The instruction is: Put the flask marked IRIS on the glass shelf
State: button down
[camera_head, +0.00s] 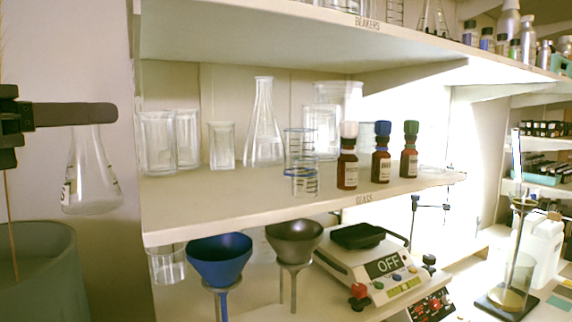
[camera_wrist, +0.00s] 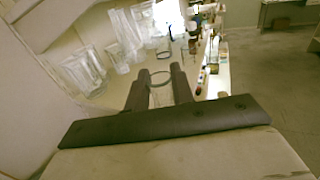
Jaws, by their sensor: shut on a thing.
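My gripper (camera_head: 95,115) is at the left of the head view, shut on the neck of a clear conical flask (camera_head: 90,185). The flask hangs upright to the left of the shelf. Only part of its dark marking shows, ending in what looks like an S, so I cannot read the whole word. In the wrist view, the round flask mouth (camera_wrist: 160,78) sits between my two dark fingers. The glass shelf (camera_head: 215,210) is the middle white board with the label GLASS on its front edge. Its front left strip is bare.
Several clear beakers stand at the shelf's back left, near a tall conical flask (camera_head: 263,130). Graduated beakers (camera_head: 305,178) and brown bottles (camera_head: 348,170) stand further right. The BEAKERS shelf (camera_head: 330,35) hangs above. Funnels (camera_head: 220,258) and a scale (camera_head: 365,265) are below.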

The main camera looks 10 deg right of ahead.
jog(key=f+p+x, duration=0.3)
jog(key=p+x, duration=0.3)
jog(key=x, duration=1.1)
jog(key=shift+d+f, duration=0.2)
jog(key=shift+d, duration=0.2)
jog(key=shift+w+f, duration=0.1)
jog(key=shift+f+b, duration=0.15)
jog(key=shift+b, duration=0.15)
jog(key=c, duration=1.2)
grip_release()
